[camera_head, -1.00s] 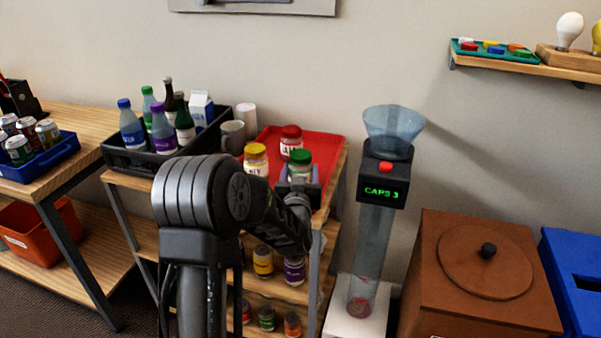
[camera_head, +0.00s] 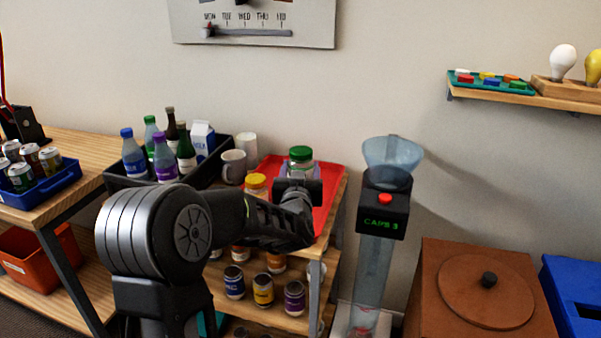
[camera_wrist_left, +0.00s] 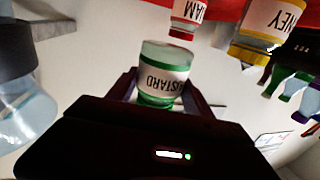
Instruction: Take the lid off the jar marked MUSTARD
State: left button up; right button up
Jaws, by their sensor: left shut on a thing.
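The MUSTARD jar is clear with a white label and a green lid (camera_head: 301,153). In the left wrist view the jar (camera_wrist_left: 162,75) appears upside down, its label readable and its lid on. My left gripper (camera_head: 298,183) is shut on the jar, with a dark finger on either side of it. In the head view the gripper hides the lower part of the jar, which is held up in front of the red tray (camera_head: 327,178). My right gripper is in neither view.
A yellow-lidded jar (camera_head: 256,182) stands left of the gripper; a jam jar (camera_wrist_left: 188,15) shows in the wrist view. A black crate of bottles (camera_head: 222,148) and mugs are further left. A funnel dispenser (camera_head: 383,200) reading CAPS 3 stands right, beside a brown lidded box (camera_head: 480,300).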

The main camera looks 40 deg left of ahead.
pick_arm(q)
jog(key=o, duration=1)
grip_shut()
